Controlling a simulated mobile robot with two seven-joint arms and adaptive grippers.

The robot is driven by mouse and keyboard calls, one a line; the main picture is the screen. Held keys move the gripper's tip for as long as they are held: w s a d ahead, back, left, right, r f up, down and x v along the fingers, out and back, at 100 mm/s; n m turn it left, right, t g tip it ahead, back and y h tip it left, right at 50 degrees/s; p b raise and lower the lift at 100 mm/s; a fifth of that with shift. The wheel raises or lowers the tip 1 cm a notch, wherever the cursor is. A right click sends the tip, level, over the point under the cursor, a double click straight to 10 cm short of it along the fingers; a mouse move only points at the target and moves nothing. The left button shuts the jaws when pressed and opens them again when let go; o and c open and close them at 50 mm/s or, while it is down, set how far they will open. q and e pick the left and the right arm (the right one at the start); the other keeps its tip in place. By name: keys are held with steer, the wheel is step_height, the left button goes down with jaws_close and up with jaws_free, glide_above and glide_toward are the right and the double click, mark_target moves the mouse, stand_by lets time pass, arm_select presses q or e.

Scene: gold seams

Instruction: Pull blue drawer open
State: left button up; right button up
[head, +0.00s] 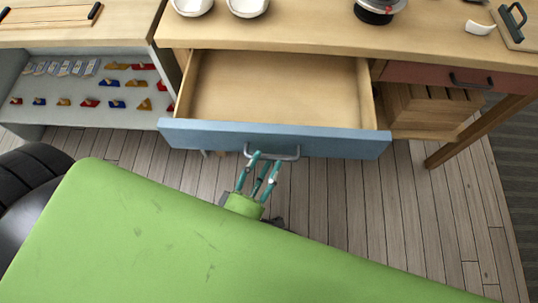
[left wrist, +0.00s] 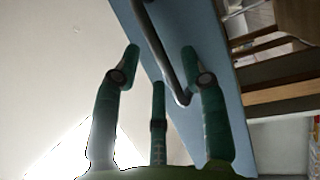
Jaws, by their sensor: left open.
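The blue drawer (head: 300,139) is pulled well out from under the wooden table, and its bare wooden inside shows empty in the head view. Its metal bar handle (head: 285,156) is on the blue front. My left gripper (head: 262,160) is at the left part of this handle, with its teal fingers reaching up to it. In the left wrist view the fingers (left wrist: 160,62) are spread apart, and the handle (left wrist: 165,55) runs between them in front of the blue front (left wrist: 215,85). I cannot tell whether any finger touches the handle. My right gripper is not in view.
The table (head: 300,33) carries white bowls (head: 247,7) and a dark-based pot (head: 374,12). A red drawer (head: 440,76) is shut at right, above a wooden crate (head: 425,108). A shelf (head: 60,117) with small coloured pieces stands left. Bare plank floor lies before the drawer.

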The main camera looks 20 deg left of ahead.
arm_select(q)
steer(key=v, duration=0.9)
steer(key=shift+s, duration=0.25)
steer(key=shift+f, duration=0.1)
steer(key=a+f+m+g+h+p, duration=0.1)
steer(key=a+f+m+g+p, duration=0.15)
steer(key=f+m+g, duration=0.6)
steer(key=a+f+m+g+p, duration=0.15)
steer(key=f+m+p, duration=0.3)
steer(key=f, duration=0.95)
steer(key=s+a+f+m+g+y+p, duration=0.2)
steer(key=s+a+f+m+g, duration=0.3)
steer(key=s, duration=0.7)
steer(key=shift+s+a+f+g+y, duration=0.35)
steer(key=shift+a+f+g+y, duration=0.5)
steer(key=shift+f+g, duration=1)
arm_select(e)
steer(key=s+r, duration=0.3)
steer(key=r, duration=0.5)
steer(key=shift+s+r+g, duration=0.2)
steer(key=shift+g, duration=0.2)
arm_select(q)
steer(key=shift+a, duration=0.1)
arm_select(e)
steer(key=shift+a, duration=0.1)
